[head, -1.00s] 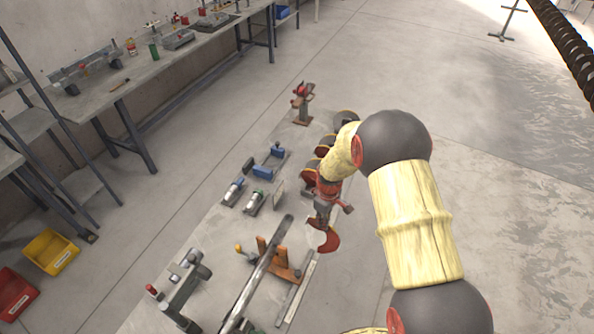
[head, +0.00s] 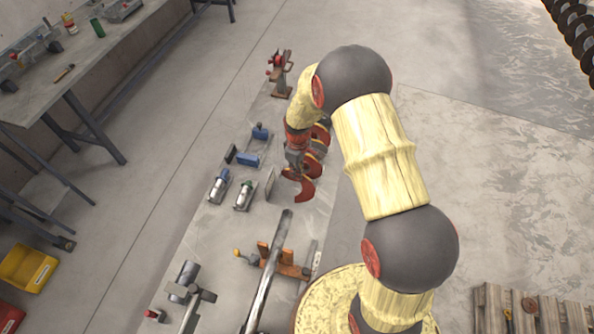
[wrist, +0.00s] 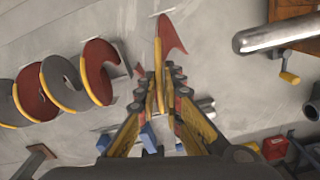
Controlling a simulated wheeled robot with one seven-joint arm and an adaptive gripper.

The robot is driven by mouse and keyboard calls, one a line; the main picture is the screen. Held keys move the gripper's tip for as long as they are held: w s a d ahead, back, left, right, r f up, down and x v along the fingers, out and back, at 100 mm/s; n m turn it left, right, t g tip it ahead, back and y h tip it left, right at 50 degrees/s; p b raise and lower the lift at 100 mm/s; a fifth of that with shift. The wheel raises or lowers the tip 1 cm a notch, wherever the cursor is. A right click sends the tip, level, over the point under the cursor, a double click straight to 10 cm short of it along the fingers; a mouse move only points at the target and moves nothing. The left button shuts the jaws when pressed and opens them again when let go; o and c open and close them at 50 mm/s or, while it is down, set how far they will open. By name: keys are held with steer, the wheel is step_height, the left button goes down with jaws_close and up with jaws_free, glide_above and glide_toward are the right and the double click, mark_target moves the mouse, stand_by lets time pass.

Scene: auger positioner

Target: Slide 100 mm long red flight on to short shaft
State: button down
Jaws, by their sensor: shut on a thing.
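My gripper (wrist: 162,92) is shut on a curved red flight (wrist: 171,36) with a yellow edge; the flight stands out edge-on beyond the fingertips. In the head view my gripper (head: 294,165) points down, with the held red flight (head: 304,190) below it, above the grey table. The grey metal shaft (head: 268,268) lies slanted over an orange support, its far end just below the flight in the picture. In the wrist view the shaft (wrist: 285,33) is at upper right, its rounded end apart from the flight. The fingers hide part of the flight.
Other red and grey flights (wrist: 62,85) stand in a row at the left of the wrist view. The orange support (head: 284,262) has a yellow knob.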

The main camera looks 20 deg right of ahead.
steer(key=shift+w, duration=0.1)
steer(key=shift+s+a+r+p, duration=0.1)
steer(key=shift+s+a, duration=0.45)
steer(key=shift+s, duration=0.25)
steer(key=shift+s+a+f+p, duration=0.1)
steer(key=shift+s+a, duration=0.5)
steer(key=shift+s, duration=0.25)
steer(key=shift+s+a+r+p, duration=0.1)
steer(key=shift+s+a, duration=0.45)
steer(key=shift+s, duration=0.25)
steer(key=shift+s+a+p, duration=0.15)
steer(key=shift+s+a, duration=0.85)
steer(key=shift+s, duration=0.35)
steer(key=shift+s+a+p, duration=0.1)
steer(key=shift+s+a, duration=0.85)
steer(key=shift+s, duration=0.35)
steer(key=shift+s+a+p, duration=0.15)
steer(key=shift+s+a, duration=0.85)
steer(key=shift+s, duration=0.35)
stand_by(1.5)
